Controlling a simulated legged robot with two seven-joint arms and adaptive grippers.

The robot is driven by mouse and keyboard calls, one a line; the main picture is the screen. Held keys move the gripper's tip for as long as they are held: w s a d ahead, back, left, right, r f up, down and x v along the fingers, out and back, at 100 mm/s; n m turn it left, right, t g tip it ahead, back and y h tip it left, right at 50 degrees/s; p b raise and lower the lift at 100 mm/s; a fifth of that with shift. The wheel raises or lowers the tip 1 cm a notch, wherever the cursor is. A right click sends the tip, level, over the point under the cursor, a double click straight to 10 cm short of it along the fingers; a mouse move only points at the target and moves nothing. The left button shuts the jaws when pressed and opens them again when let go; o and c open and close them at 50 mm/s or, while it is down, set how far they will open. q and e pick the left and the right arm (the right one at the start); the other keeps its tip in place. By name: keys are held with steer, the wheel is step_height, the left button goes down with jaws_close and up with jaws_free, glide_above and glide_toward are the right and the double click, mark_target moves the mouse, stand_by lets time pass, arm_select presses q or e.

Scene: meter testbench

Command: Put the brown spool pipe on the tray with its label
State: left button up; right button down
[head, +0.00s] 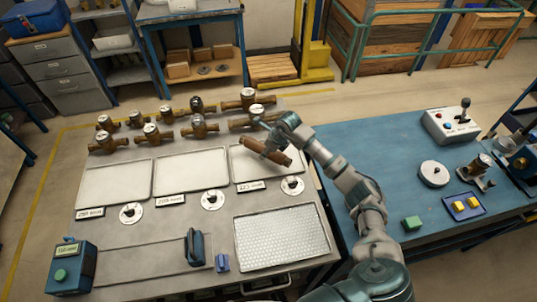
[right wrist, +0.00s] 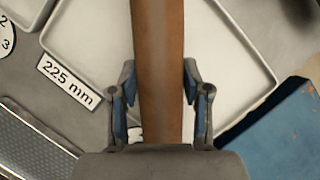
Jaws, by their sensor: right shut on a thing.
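My right gripper (head: 267,143) is shut around the middle of the brown spool pipe (head: 280,157), seen over the right-hand white tray (head: 283,170) and tilted in the picture. In the right wrist view the fingers (right wrist: 156,90) close on both sides of the pipe (right wrist: 158,40), with the white tray (right wrist: 220,70) behind it and a label reading 225 mm (right wrist: 68,80) at its edge. The middle tray (head: 190,177) and left tray (head: 115,182) look empty; their labels are too small to read surely. No marking shows on the pipe. My left gripper is not in view.
Several brass meters (head: 152,134) stand in rows behind the trays. Round numbered discs (head: 211,200) lie in front of them. A perforated plate (head: 282,238) is at the front right. A blue table (head: 390,165) with a control box (head: 452,125) adjoins on the right.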

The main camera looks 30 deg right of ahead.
steer(key=shift+w+d, duration=0.25)
steer(key=shift+f, duration=0.1)
steer(key=shift+f+p, duration=0.35)
steer(key=shift+f, duration=1.25)
steer(key=c, duration=0.5)
jaws_free()
steer(key=shift+s+f, duration=0.1)
steer(key=shift+c, duration=0.2)
steer(key=b+v, duration=0.1)
steer(key=v, duration=1.1)
